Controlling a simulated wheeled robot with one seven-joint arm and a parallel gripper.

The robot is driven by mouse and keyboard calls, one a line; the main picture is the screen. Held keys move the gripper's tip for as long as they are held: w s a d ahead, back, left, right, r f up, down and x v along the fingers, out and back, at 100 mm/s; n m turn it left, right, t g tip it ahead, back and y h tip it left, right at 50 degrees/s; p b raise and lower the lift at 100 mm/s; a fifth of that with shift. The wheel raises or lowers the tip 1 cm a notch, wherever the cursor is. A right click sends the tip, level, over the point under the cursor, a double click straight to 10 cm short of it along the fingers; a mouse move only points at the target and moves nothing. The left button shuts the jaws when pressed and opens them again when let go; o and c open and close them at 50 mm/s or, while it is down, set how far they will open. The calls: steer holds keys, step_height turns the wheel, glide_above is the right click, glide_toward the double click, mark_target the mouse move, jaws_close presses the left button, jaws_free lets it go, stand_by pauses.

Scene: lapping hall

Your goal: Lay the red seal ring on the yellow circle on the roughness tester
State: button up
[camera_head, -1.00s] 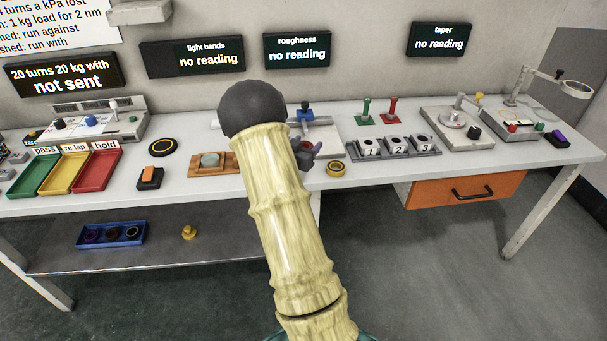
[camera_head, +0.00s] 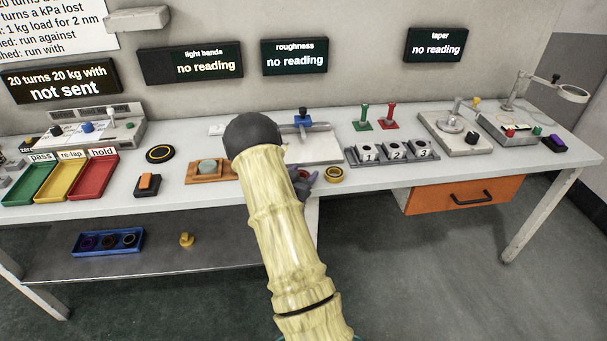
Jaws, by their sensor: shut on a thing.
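The roughness tester (camera_head: 318,148) is a pale plate with a blue, black-topped part, below the roughness display. My arm covers its left side, and I cannot make out the yellow circle. My gripper (camera_head: 305,184) shows only in part behind my arm, near the bench's front edge and in front of the tester. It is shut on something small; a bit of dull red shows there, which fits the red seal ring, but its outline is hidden. No red seal ring shows elsewhere.
A yellow ring-shaped piece (camera_head: 334,174) sits close right of my gripper. A numbered rack (camera_head: 392,153) stands right of the tester, a wooden block with a pale disc (camera_head: 208,170) to its left. A blue tray with rings (camera_head: 110,241) is on the lower shelf.

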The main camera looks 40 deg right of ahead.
steer(key=shift+f, duration=0.25)
steer(key=o, duration=1)
steer(key=shift+r, duration=0.1)
steer(key=b+v, duration=0.1)
steer(key=v, duration=1.6)
steer(key=shift+s+a, duration=0.15)
steer(key=shift+a, duration=0.05)
